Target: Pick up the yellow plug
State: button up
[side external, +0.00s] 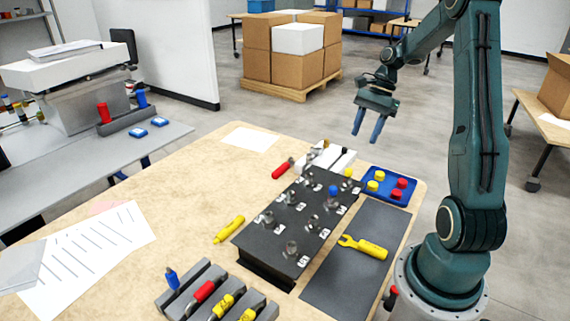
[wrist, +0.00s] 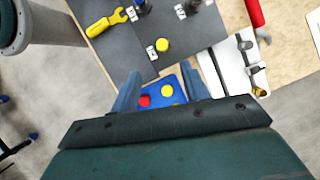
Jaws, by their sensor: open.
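A blue tray (side external: 386,184) at the right end of the table holds two yellow plugs, one at the back (side external: 379,175) and one in front (side external: 372,186), beside two red plugs (side external: 401,183). Another yellow plug (side external: 348,173) is on the dark board (side external: 276,232), near its far corner. It also shows in the wrist view (wrist: 162,45). My gripper (side external: 366,137) is open and empty, above the table's far right end with its fingers down. In the wrist view a yellow plug (wrist: 166,91) and a red plug (wrist: 144,101) show between the fingers; part of the tray is hidden.
The dark board has several metal posts and a blue plug (side external: 333,190). A yellow wrench (side external: 363,247) lies on a grey mat (side external: 340,279). A red-handled tool (side external: 283,169), a yellow screwdriver (side external: 229,230) and a white holder (wrist: 228,68) are nearby.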

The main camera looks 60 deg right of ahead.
send_over(349, 169)
jog(key=s+d, duration=0.1)
jog(key=d, duration=0.1)
jog(key=shift+s+f, duration=0.1)
jog(key=shift+f, duration=2.85)
jog(key=shift+x, duration=2.6)
grip_shut()
